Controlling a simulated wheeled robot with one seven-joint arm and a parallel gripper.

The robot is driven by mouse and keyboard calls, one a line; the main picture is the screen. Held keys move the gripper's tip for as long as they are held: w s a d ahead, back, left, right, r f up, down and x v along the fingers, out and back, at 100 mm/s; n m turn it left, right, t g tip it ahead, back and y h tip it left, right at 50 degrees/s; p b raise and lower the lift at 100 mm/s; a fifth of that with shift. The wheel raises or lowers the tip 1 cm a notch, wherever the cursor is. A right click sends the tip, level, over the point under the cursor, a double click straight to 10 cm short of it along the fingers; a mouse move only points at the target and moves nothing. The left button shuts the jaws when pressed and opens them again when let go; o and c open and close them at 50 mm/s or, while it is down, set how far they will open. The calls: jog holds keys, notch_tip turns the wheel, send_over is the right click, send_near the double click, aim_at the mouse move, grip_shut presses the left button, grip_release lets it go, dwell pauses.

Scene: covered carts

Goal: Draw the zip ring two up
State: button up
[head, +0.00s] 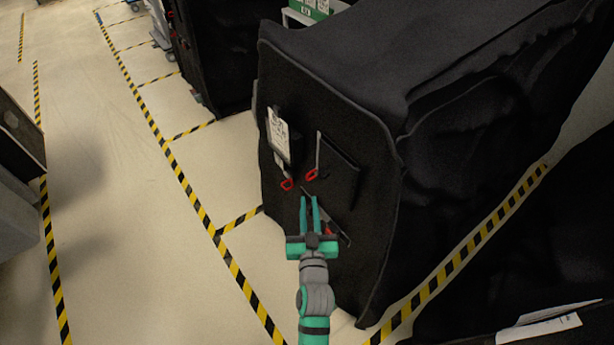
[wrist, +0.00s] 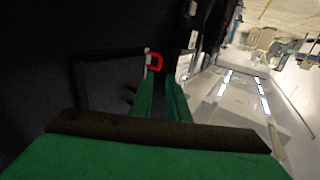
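Red zip rings hang on the front of the black covered cart (head: 300,85). One red ring (head: 287,184) is below the white card, and another red ring (head: 311,175) is to its right at the end of a pale zip line. A further bit of red (head: 329,229) shows beside my gripper's base, partly hidden. I cannot tell which ring is number two. My gripper (head: 309,198) is open and empty, its teal fingers just below the two upper rings. In the wrist view one red ring (wrist: 155,62) shows beyond the open fingertips (wrist: 158,84), apart from them.
A white card (head: 278,136) hangs on the cover left of a dark panel (head: 338,172). Another black covered cart (head: 218,55) stands behind left. A dark covered shape (head: 530,240) fills the lower right. The floor left, with yellow-black tape (head: 190,190), is clear.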

aim_at(307, 178)
jog(key=w, duration=1.1)
jog(key=shift+a, duration=0.2)
grip_shut()
dwell(1.1)
